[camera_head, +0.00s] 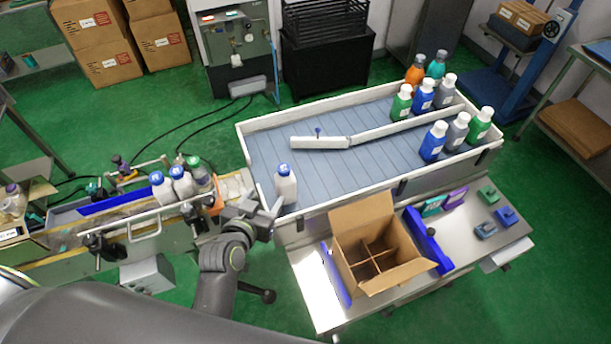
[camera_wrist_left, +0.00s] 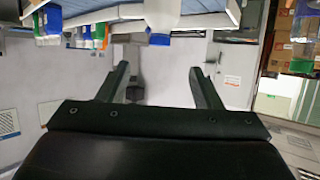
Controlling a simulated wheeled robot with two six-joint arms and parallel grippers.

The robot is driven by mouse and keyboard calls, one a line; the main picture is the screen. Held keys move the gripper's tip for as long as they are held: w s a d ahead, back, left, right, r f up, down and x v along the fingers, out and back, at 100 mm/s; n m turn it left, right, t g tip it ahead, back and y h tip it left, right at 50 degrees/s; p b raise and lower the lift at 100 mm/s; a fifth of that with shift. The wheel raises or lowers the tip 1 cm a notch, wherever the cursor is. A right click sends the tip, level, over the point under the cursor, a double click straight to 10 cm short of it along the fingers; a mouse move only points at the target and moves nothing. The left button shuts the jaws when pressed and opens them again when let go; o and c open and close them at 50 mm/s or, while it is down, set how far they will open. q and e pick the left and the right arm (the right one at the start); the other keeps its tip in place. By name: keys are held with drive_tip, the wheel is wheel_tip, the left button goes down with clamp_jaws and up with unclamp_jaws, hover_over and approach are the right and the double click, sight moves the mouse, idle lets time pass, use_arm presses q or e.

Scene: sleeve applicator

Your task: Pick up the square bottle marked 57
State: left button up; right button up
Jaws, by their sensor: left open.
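A white bottle with a blue cap (camera_head: 286,188) stands upright at the near left end of the grey slatted table (camera_head: 262,150). I cannot read the number 57 on any bottle, so I cannot tell which one carries it. My left gripper (camera_head: 268,209) is open beside this white bottle, at its near left side. In the left wrist view, which looks upside down, the open fingers (camera_wrist_left: 160,74) have nothing between them. A white bottle with a blue cap (camera_wrist_left: 162,14) shows beyond them at the top edge, partly cut off. My right gripper is not in view.
Several green, blue, grey and orange bottles (camera_head: 433,142) stand at the table's right end. White bottles with blue caps (camera_head: 182,183) stand on the left conveyor. An open divided carton (camera_head: 346,240) sits on the front bench. A white guide rail (camera_head: 320,142) crosses the table.

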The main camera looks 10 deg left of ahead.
use_arm(q)
drive_tip(key=b, duration=0.6)
approach(286, 168)
drive_tip(key=w+f, duration=0.2)
drive_tip(key=w, duration=0.1)
drive_tip(key=w+f, duration=0.1)
drive_tip(key=f, duration=0.1)
drive_tip(key=shift+w+a, duration=0.35)
drive_tip(key=shift+a, duration=0.05)
drive_tip(key=shift+w+b, duration=0.45)
drive_tip(key=shift+w, duration=0.2)
drive_tip(key=b+x, duration=0.3)
drive_tip(key=b, duration=0.1)
drive_tip(key=shift+w+d+f, duration=0.2)
drive_tip(key=shift+d+f, duration=0.05)
drive_tip(key=shift+d, duration=0.1)
drive_tip(key=shift+b+x, duration=0.55)
drive_tip(key=shift+x, duration=0.2)
drive_tip(key=shift+w+r, duration=0.1)
drive_tip(key=shift+r, duration=0.05)
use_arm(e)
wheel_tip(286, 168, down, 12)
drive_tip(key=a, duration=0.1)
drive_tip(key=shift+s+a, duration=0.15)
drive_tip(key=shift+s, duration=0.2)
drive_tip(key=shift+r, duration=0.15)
use_arm(q)
drive_tip(key=shift+r, duration=0.1)
clamp_jaws()
